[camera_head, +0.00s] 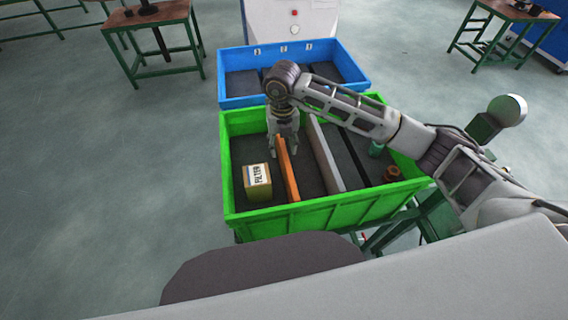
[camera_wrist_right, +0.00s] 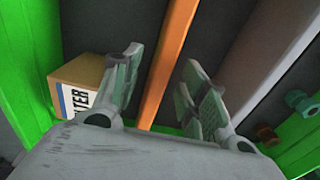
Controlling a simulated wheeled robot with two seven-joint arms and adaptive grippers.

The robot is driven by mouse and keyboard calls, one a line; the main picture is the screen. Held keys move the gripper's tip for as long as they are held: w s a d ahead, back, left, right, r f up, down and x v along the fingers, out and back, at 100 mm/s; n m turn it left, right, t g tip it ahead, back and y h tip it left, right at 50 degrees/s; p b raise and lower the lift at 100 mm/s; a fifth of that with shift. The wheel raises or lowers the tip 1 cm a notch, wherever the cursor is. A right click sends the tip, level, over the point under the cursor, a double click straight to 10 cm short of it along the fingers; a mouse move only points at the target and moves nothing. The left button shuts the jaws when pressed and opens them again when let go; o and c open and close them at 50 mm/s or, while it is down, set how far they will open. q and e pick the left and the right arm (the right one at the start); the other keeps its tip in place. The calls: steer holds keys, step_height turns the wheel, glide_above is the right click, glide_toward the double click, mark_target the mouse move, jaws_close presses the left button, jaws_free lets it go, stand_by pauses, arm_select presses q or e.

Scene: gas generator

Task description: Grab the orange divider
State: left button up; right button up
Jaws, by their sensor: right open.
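The orange divider (camera_head: 288,172) stands upright in the green crate (camera_head: 290,222), between the filter box and a grey divider. My right gripper (camera_head: 284,150) is inside the crate, pointing down at the far end of the orange divider. In the right wrist view the orange divider (camera_wrist_right: 168,65) runs between the two open fingers of my right gripper (camera_wrist_right: 160,85). The fingers appear apart from it on both sides. The far end of the divider is partly hidden by the gripper in the head view. My left gripper is not in view.
A filter box (camera_head: 257,182) sits left of the orange divider. A blue crate (camera_head: 236,88) lies behind the green one.

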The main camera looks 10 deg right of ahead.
steer(key=shift+f, duration=0.45)
steer(key=shift+f, duration=0.1)
steer(key=shift+s+d+f+p, duration=0.1)
steer(key=shift+f+p, duration=0.1)
steer(key=shift+f, duration=0.4)
steer(key=shift+s+a+f+p, duration=0.1)
steer(key=shift+s+f+p, duration=0.1)
steer(key=shift+f, duration=0.4)
steer(key=shift+s+d+f+p, duration=0.1)
steer(key=shift+f+p, duration=0.1)
steer(key=shift+f, duration=0.4)
steer(key=shift+w+f, duration=0.1)
steer(key=shift+f, duration=0.6)
jaws_close()
